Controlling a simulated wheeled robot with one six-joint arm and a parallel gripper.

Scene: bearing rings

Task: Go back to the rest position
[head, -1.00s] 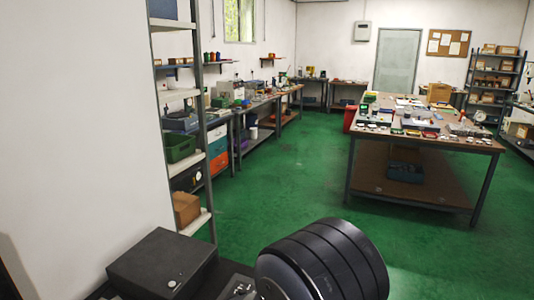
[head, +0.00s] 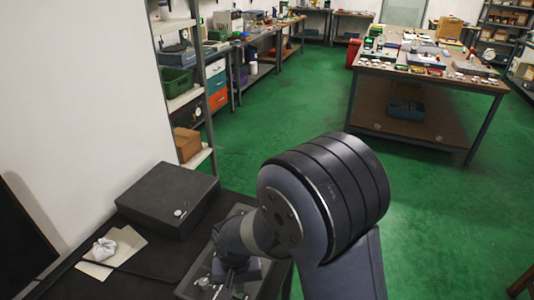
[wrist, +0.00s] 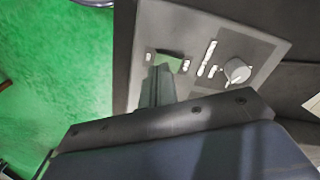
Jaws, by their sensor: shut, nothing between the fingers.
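My gripper (wrist: 158,88) shows in the wrist view with its fingers together and nothing between them. It points down over a grey panel (wrist: 205,28) that has a round knob (wrist: 237,70), pale slots and a small green patch close to the fingertips. Whether the fingertips touch the panel I cannot tell. In the head view my arm's large dark joint fills the lower middle and hides part of the black bench top (head: 140,268). The gripper's fingertips are hard to make out there.
A black box (head: 168,200) stands on the bench, beside a crumpled white cloth (head: 104,248) on paper. A shelf rack (head: 205,95) stands behind. Green floor (head: 270,110) is open toward a brown worktable (head: 440,76) with many small parts, and a red bin (head: 354,52).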

